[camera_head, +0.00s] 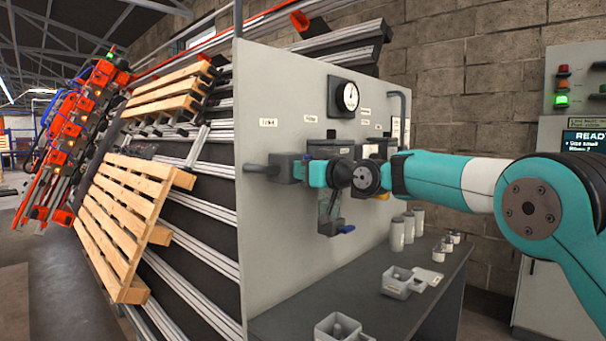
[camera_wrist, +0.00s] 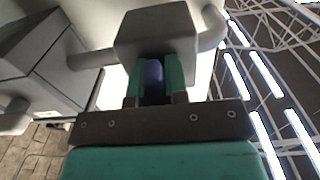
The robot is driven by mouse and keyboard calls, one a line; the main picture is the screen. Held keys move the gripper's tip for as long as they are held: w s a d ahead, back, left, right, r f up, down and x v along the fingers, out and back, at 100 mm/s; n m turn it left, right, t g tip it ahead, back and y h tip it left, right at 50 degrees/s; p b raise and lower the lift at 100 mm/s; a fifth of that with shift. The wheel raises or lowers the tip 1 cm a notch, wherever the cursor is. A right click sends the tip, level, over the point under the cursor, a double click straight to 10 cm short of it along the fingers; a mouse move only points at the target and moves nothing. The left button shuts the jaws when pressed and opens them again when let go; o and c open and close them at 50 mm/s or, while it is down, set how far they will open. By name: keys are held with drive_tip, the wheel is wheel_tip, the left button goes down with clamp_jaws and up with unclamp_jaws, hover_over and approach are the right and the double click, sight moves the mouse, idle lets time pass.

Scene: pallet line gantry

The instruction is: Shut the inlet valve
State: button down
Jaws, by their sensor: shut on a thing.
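The inlet valve (camera_head: 285,168) is a dark grey block on a pipe at the left of the grey panel. It also shows in the wrist view as a grey block (camera_wrist: 155,28). My gripper (camera_head: 317,173) is at the valve's front, pointing left in the head view. In the wrist view my two green fingers (camera_wrist: 153,85) are shut on a blue valve handle (camera_wrist: 153,74), one finger on each side.
A gauge (camera_head: 345,97) sits above on the panel (camera_head: 285,100). A bench (camera_head: 380,315) carries trays and canisters. A pallet rack stands left, a control cabinet (camera_head: 545,220) right.

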drive_tip(key=shift+f, duration=0.1)
drive_tip(key=c, duration=1.1)
unclamp_jaws()
drive_tip(key=b+v, duration=0.5)
drive_tip(key=v, duration=1.2)
drive_tip(key=shift+s+d, duration=0.2)
